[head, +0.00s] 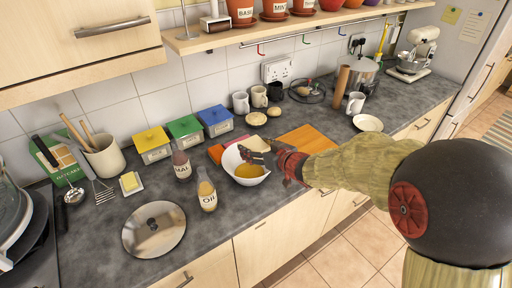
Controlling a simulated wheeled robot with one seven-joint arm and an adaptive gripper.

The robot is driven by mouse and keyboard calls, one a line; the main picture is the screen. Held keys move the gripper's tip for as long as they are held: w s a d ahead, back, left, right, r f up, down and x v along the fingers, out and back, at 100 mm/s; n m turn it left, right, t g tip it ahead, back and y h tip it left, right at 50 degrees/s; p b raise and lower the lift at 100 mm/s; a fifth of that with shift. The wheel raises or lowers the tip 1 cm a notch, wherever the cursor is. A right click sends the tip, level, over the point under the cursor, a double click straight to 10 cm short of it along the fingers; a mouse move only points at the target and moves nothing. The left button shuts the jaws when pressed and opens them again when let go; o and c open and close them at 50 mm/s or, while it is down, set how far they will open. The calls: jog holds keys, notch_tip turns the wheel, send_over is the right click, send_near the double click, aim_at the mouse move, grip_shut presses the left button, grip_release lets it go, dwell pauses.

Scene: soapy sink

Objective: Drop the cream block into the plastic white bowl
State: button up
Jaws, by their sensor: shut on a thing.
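The white bowl (232,160) stands on the dark counter near its front edge, with something amber-coloured inside. My gripper (256,151) reaches in from the right over the bowl's rear right rim. It is shut on a pale cream block (255,143), which shows just behind the dark fingers. The fingers hide part of the block, and I cannot tell whether it touches the rim.
An orange board (308,138) lies behind my arm. Coloured boxes (185,130) line the wall. A round metal lid (154,229) lies at the front left.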

jog(key=shift+f+b, duration=1.4)
jog(key=shift+f, duration=0.3)
jog(key=o, duration=1.3)
jog(key=shift+o, duration=0.6)
jog(key=shift+d, duration=0.1)
jog(key=v, duration=1.2)
jog(key=shift+f, duration=0.1)
